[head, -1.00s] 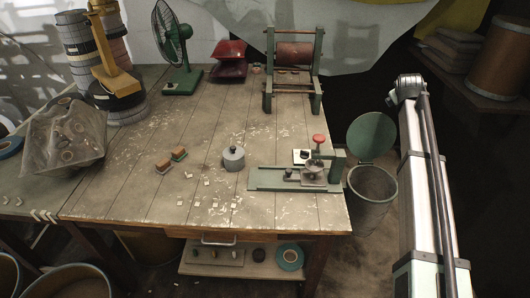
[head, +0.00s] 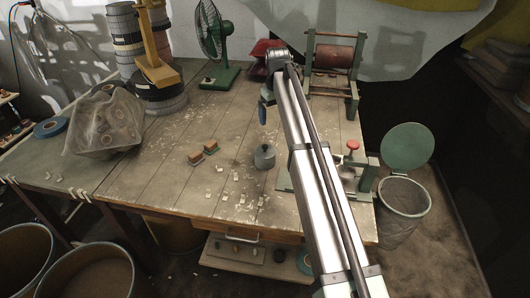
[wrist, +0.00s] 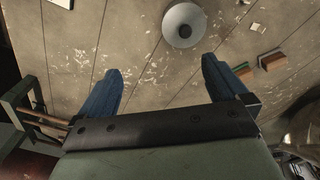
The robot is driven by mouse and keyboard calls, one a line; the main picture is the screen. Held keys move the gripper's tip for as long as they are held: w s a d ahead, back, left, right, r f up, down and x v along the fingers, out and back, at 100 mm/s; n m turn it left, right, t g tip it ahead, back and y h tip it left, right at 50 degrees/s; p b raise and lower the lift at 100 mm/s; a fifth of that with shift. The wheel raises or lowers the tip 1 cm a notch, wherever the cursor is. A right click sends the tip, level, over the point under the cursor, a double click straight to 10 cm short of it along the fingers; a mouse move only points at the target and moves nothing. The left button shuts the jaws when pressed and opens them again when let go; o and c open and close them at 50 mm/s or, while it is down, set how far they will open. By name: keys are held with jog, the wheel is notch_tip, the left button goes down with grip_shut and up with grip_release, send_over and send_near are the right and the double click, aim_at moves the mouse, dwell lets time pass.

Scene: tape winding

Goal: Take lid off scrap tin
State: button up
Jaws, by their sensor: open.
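A small grey tin (head: 264,160) stands upright on the worktable with its lid (head: 265,149) on, topped by a small knob. In the wrist view, the round lid (wrist: 184,22) shows near the top edge, ahead of the fingertips and a little right of centre. My gripper (head: 263,112) is above the table, apart from the tin and farther back in the head view. In the wrist view, the two blue fingers of my gripper (wrist: 162,64) are spread wide with nothing between them. The tin's inside is hidden.
Two orange-brown blocks (head: 203,152) and several pale scraps lie left of the tin. A green press with a red knob (head: 353,146) stands right of it, partly behind my arm. A lidded bin (head: 403,197) stands open on the floor. The table's middle is mostly clear.

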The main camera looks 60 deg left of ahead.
send_over(265, 146)
jog(key=shift+g+h, duration=0.3)
notch_tip(265, 146, down, 14)
jog(key=shift+a+r, duration=0.1)
dwell(0.4)
jog(key=shift+c, duration=0.4)
jog(key=c, duration=0.7)
